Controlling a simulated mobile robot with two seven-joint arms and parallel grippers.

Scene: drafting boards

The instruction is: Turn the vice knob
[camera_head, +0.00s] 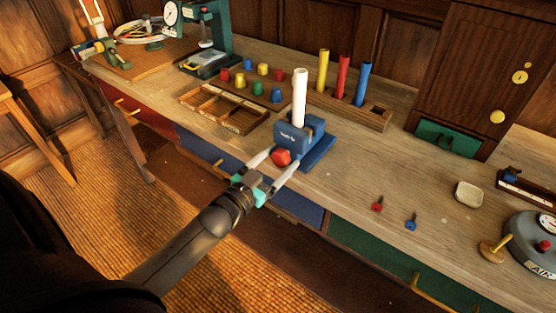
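The blue vice (300,135) stands near the front edge of the bench, with a white cylinder (300,98) upright in its jaws. Its red knob (281,157) faces the front. My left gripper (279,160) reaches in from the left with its two pale fingers spread, one on each side of the knob. I cannot tell whether the fingers touch the knob. My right gripper is not in view.
Behind the vice, a wooden rack (345,106) holds yellow, red and blue cylinders. A compartment tray (222,108) and several coloured pegs lie to the left. Small red (377,206) and blue (411,222) pieces and a pale dish (468,194) lie to the right. Bare bench lies between.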

